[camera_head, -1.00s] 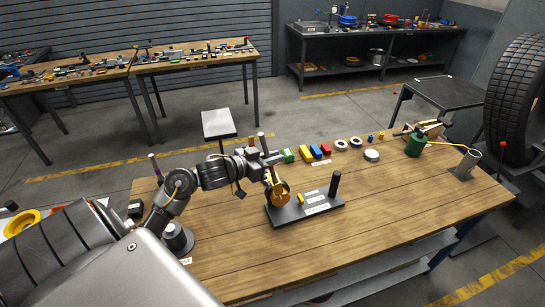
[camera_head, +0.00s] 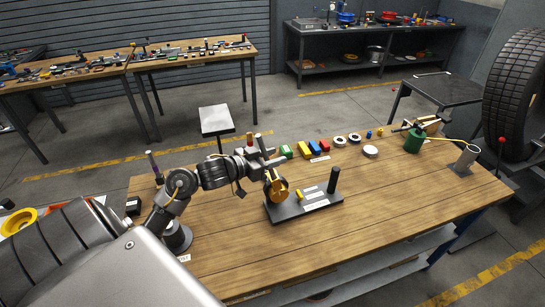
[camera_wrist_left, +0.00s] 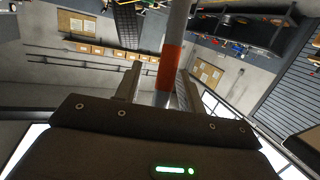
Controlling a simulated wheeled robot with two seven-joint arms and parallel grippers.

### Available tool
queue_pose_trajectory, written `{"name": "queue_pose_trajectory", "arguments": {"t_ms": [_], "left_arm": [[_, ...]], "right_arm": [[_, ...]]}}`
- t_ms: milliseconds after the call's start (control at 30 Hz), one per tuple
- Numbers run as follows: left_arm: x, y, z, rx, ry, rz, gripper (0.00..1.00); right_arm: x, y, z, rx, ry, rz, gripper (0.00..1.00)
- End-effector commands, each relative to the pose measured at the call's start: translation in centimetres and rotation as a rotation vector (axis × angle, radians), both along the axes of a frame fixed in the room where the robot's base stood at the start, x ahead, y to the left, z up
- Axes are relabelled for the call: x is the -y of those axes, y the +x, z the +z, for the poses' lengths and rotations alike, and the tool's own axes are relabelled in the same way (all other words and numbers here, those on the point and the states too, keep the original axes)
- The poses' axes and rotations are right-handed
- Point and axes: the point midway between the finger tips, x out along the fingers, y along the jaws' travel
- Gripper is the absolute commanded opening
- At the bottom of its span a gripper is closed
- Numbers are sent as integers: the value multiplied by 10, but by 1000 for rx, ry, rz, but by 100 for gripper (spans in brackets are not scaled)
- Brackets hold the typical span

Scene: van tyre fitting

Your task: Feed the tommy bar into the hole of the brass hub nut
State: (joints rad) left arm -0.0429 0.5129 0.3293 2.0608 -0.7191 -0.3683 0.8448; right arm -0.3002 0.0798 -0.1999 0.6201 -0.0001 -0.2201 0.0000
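The brass hub nut (camera_head: 279,188) stands on a dark base plate (camera_head: 313,206) on the wooden bench. My left gripper (camera_head: 268,161) is just above and behind the nut. The tommy bar, a grey bar with an orange-red band (camera_wrist_left: 170,66), runs between its fingers in the left wrist view and appears held. In the head view the bar's upper end (camera_head: 257,139) stands up above the gripper. The bar's lower end and the nut's hole are hidden, so I cannot tell whether the bar is in it. My right gripper is not in view.
A black post (camera_head: 333,181) rises from the base plate's right end. The front bench is clear.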

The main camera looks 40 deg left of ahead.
Motion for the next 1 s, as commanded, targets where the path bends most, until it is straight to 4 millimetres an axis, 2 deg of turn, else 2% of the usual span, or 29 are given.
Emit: {"name": "queue_pose_trajectory", "arguments": {"t_ms": [233, 333, 700, 833, 1000], "left_arm": [[0, -1, -2, -4, 0, 0, 39], [-3, -8, -1, -3, 1, 1, 39], [-23, -74, 11, -4, 4, 0, 39], [-28, -90, 15, -3, 1, 2, 39], [-31, -100, 19, -1, 0, 0, 39]], "right_arm": [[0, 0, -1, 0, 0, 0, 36], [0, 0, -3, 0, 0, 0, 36], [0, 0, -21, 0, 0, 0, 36], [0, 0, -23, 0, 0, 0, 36], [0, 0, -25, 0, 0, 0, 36]]}}
